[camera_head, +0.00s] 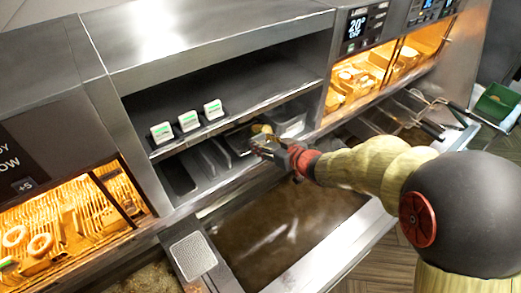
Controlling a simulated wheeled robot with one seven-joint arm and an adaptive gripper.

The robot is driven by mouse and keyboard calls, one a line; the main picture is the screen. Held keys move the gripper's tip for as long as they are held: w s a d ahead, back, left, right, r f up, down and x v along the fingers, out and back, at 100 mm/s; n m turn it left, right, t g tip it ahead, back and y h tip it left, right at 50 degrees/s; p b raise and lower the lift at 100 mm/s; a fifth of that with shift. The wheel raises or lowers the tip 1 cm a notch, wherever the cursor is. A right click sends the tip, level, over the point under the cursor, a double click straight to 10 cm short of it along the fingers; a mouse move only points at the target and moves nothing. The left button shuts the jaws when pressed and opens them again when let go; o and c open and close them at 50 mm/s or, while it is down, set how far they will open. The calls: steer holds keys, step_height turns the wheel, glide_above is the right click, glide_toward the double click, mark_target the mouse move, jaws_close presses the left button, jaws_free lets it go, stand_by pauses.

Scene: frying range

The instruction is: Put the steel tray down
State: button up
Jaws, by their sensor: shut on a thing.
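My gripper (266,144) reaches in from the right over the oil vat and into the lower level of the open steel shelf. It is shut on the near edge of a steel tray (240,138), which is small and dark in the shelf's shadow. A brownish piece of food (262,129) shows at the tray, just behind my fingers. My gripper hides part of the tray, and I cannot tell whether its underside touches the shelf.
A pale steel bin (291,122) stands close right of the tray. Dark slots or trays (212,158) lie to the left. Three white-and-green boxes (188,121) stand on the shelf above. The oil vat (275,225) lies below, with fryer baskets (425,115) at right.

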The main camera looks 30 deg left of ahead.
steer(key=shift+w+a+f, duration=0.1)
steer(key=shift+a+f, duration=0.3)
steer(key=f, duration=0.3)
steer(key=shift+w+a+f, duration=0.1)
steer(key=shift+w+a, duration=0.05)
steer(key=shift+a, duration=0.15)
steer(key=shift+f, duration=0.25)
steer(key=shift+f, duration=0.15)
steer(key=o, duration=1.3)
steer(key=shift+d, duration=0.1)
